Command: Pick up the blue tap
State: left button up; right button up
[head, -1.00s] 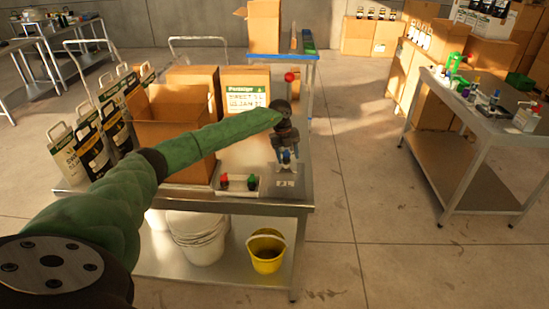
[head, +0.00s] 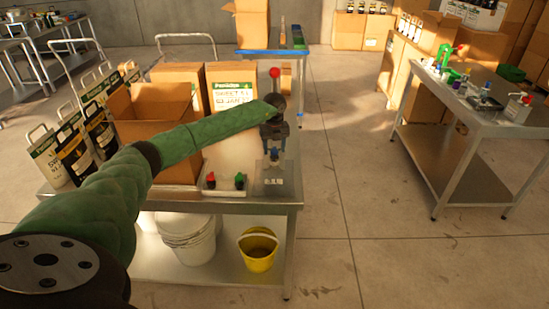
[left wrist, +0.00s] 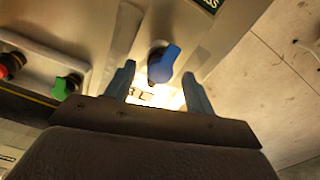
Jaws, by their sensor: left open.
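The blue tap (left wrist: 164,63) shows in the left wrist view, between and just beyond the two fingertips of my left gripper (left wrist: 160,78). The fingers are apart, with nothing held. In the head view the blue tap (head: 274,155) is a small blue spot at the right front of the steel table (head: 240,198), just below my left gripper (head: 274,143). The gripper hangs over it and hides part of it. My right gripper is in neither view.
A tray with a red tap (head: 211,180) and a green tap (head: 240,181) lies left of the blue tap. An open cardboard box (head: 158,145) stands farther left. A red-knobbed lever (head: 275,78) rises behind my gripper. Another steel table (head: 470,115) stands right, across clear floor.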

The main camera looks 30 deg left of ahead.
aim_at(274, 151)
pick_arm(q)
notch_tip(274, 151, down, 3)
jog(key=shift+r+b, duration=0.15)
jog(key=shift+b, duration=0.15)
jog(key=shift+f, duration=0.2)
jog(key=c, duration=0.9)
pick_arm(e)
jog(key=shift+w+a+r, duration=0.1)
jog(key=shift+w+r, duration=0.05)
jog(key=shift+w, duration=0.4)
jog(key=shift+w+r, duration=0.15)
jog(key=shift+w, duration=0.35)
pick_arm(q)
jog(key=shift+r, duration=0.1)
jog(key=shift+c, duration=0.2)
